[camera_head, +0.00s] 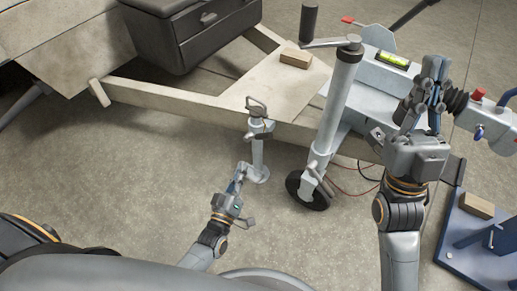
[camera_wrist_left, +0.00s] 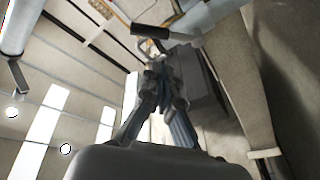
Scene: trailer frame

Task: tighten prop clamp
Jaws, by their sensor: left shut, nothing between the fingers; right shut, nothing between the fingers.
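The prop (camera_head: 258,155) is a short silver post on a round foot, standing upright on the floor beside the trailer frame. Its clamp (camera_head: 260,128) sits near the frame rail, with a grey loop-shaped handle above it. My left gripper (camera_head: 240,172) is shut and empty, low beside the prop's lower tube; I cannot tell if they touch. In the left wrist view its fingers (camera_wrist_left: 158,75) point up towards a dark handle (camera_wrist_left: 150,32) on a silver part, whose identity is unclear. My right gripper (camera_head: 434,72) is shut and empty, raised in front of the coupling.
The jockey wheel tube (camera_head: 338,105) stands right of the prop, with its tyre (camera_head: 308,190) on the floor. A wooden block (camera_head: 296,57) lies on the trailer frame (camera_head: 180,103). A dark box (camera_head: 205,35) is behind. A blue stand (camera_head: 475,250) is at right.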

